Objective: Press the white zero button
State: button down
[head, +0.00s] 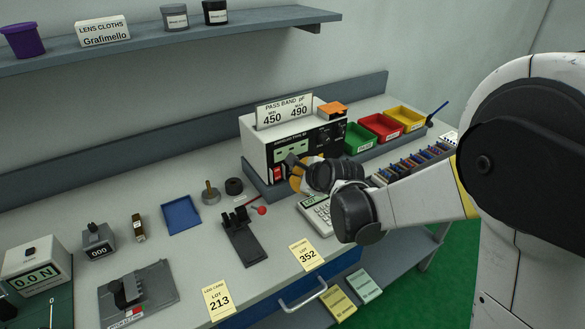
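The white zero button cannot be made out for certain at this size. A white bench instrument (255,142) stands on a dark plinth, with a green display (292,150), a red switch (278,174) and dark knobs on its front. My gripper (294,161) is in front of the instrument's lower front panel and hides part of it. Its fingers are small and partly hidden, so I cannot tell whether they are open or touching the panel. A white force gauge (38,262) reading about 0.0 N stands far left, away from my gripper.
Green (358,139), red (380,127) and yellow (404,118) bins stand right of the instrument. A calculator (316,211) lies below my wrist. A black fixture (243,245) and blue tray (181,215) lie left. A shelf (150,38) runs above.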

jog(key=shift+w+a, duration=0.15)
jog(key=shift+w, duration=0.15)
jog(key=shift+s, duration=0.15)
dwell(0.5)
jog(key=shift+s+d, duration=0.45)
jog(key=shift+s, duration=0.1)
jog(key=shift+s, duration=0.1)
jog(key=shift+s+d, duration=0.7)
jog(key=shift+s, duration=0.3)
jog(key=shift+s+d, duration=0.7)
jog(key=shift+s, duration=0.3)
